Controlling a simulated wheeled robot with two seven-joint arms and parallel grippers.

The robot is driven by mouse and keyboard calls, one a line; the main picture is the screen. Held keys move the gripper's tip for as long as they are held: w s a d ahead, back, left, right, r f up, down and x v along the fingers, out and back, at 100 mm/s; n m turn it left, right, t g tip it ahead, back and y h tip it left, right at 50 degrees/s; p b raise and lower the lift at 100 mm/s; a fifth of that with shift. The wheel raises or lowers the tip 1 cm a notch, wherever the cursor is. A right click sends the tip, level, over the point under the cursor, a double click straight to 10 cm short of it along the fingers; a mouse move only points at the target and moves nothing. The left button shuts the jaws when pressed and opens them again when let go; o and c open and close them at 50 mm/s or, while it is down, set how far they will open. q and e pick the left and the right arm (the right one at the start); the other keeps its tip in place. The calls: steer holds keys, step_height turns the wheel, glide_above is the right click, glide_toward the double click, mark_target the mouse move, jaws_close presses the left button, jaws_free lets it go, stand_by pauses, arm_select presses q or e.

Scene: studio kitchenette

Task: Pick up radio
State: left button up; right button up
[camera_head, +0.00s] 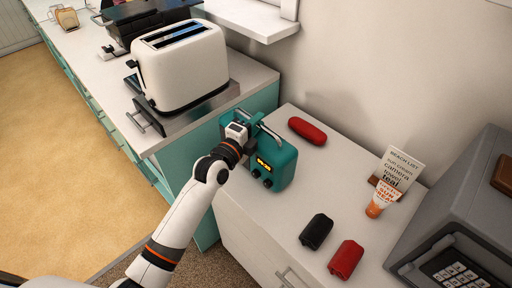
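The radio (275,160) is a teal box with a lit orange display, two dark knobs and a light carrying handle on top. It appears upright on the white cabinet top, near its left edge. My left gripper (252,126) is at the radio's upper left, close to the handle. My wrist hides part of the radio's left side. The fingertips are small and partly hidden, so I cannot tell whether they are open or shut on the handle. My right gripper is not in view.
A white toaster (182,66) stands on the higher counter at the left. A red case (307,130) lies behind the radio. A black item (316,231) and a red item (346,259) lie in front. An orange-white tube (381,199), a list card (398,170) and a grey safe (462,215) are at the right.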

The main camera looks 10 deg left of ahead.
arm_select(q)
jaws_close()
stand_by(1.2)
steer(key=shift+r, duration=0.15)
